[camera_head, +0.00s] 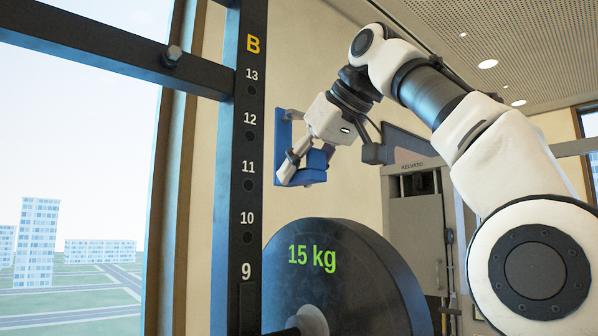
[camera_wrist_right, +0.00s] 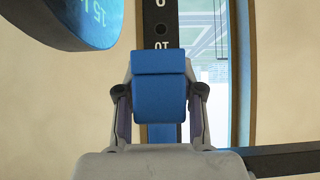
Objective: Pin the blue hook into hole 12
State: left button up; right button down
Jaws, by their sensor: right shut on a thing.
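The blue hook (camera_head: 316,166) is held by my right gripper (camera_head: 297,157), just right of the black numbered upright in the head view. A gap shows between the hook and the upright in the picture; the depth between them is hard to judge. In the right wrist view the hook (camera_wrist_right: 159,85) sits between the two fingers of the right gripper (camera_wrist_right: 159,95), which are shut on its sides. Hole 12 (camera_head: 250,135) is the dark hole under the label 12, at about the height of the hook's upper part. The hook's pin end cannot be made out. My left gripper is not in view.
The black upright (camera_head: 230,200) carries labels 9 to 13 and a B. A black bar (camera_head: 110,50) is bolted to it at upper left. A large 15 kg plate (camera_head: 340,285) stands below the hook, right of the upright. A grey machine (camera_head: 418,215) stands behind.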

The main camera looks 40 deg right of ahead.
jog(key=w+p, duration=0.1)
jog(key=w, duration=0.3)
jog(key=shift+w+a+p, duration=0.2)
jog(key=shift+w+p, duration=0.1)
jog(key=shift+p, duration=0.05)
jog(key=w+p, duration=0.2)
jog(key=w, duration=0.1)
jog(key=shift+w+a+f, duration=0.1)
jog(key=shift+w+a, duration=0.05)
jog(key=shift+s, duration=0.2)
jog(key=shift+w, duration=0.15)
jog(key=shift+p, duration=0.35)
jog(key=shift+w, duration=0.25)
dwell(0.8)
jog(key=shift+w+p, duration=0.2)
jog(key=shift+p, duration=0.75)
dwell(0.9)
